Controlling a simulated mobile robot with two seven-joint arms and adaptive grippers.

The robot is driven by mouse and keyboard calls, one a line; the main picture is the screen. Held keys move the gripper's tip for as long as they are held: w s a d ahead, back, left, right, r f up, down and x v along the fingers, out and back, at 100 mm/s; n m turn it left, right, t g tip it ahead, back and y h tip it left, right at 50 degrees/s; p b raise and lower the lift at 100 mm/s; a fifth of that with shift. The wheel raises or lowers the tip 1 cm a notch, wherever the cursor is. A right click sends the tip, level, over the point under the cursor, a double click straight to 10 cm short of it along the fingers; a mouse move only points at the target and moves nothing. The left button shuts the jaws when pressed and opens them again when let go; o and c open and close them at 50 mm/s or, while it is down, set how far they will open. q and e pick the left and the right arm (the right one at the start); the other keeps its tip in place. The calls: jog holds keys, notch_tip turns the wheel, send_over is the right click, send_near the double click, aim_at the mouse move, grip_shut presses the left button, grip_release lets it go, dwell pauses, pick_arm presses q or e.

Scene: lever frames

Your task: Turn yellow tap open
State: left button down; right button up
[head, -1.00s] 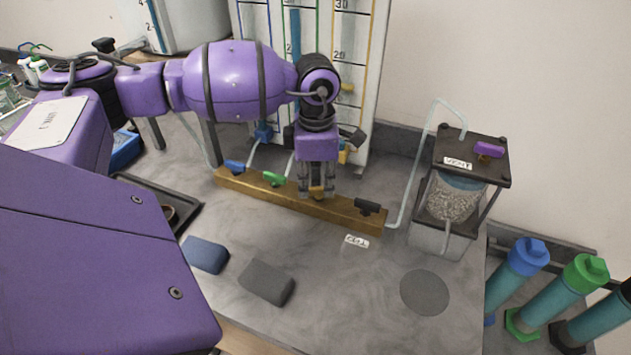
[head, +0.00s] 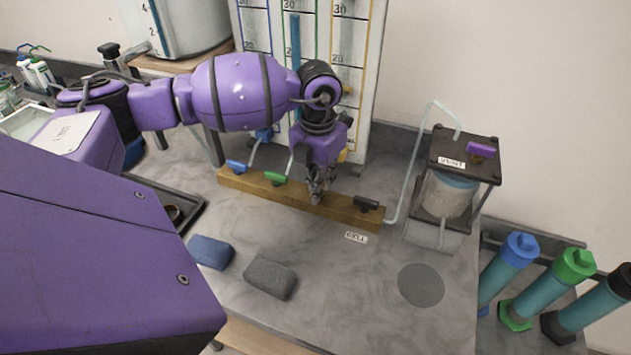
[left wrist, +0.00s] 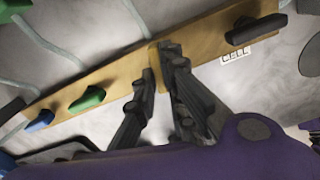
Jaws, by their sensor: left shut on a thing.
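The brass-coloured manifold bar (head: 343,207) lies on the bench with blue (head: 236,165), green (head: 275,178) and black (head: 366,203) tap handles on it. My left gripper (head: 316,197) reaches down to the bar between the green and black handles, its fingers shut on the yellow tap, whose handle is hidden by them. In the left wrist view the fingers (left wrist: 160,62) sit close together over the bar (left wrist: 205,40), with the green handle (left wrist: 88,99) to the left and the black handle (left wrist: 255,29) to the right. My right gripper is out of view.
A gauge panel (head: 366,60) with coloured columns stands behind the bar. A framed vessel with a purple tap (head: 481,150) stands right. Blue (head: 211,252) and grey (head: 270,278) blocks lie in front. Capped cylinders (head: 508,262) stand at the far right.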

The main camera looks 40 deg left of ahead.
pick_arm(q)
jog(key=shift+r+n+p, duration=0.15)
jog(key=shift+n+p, duration=0.2)
jog(key=shift+n, duration=0.85)
jog(key=shift+w, duration=0.1)
jog(key=c, duration=1.8)
grip_release()
notch_tip(320, 180, up, 12)
jog(key=shift+f, duration=0.1)
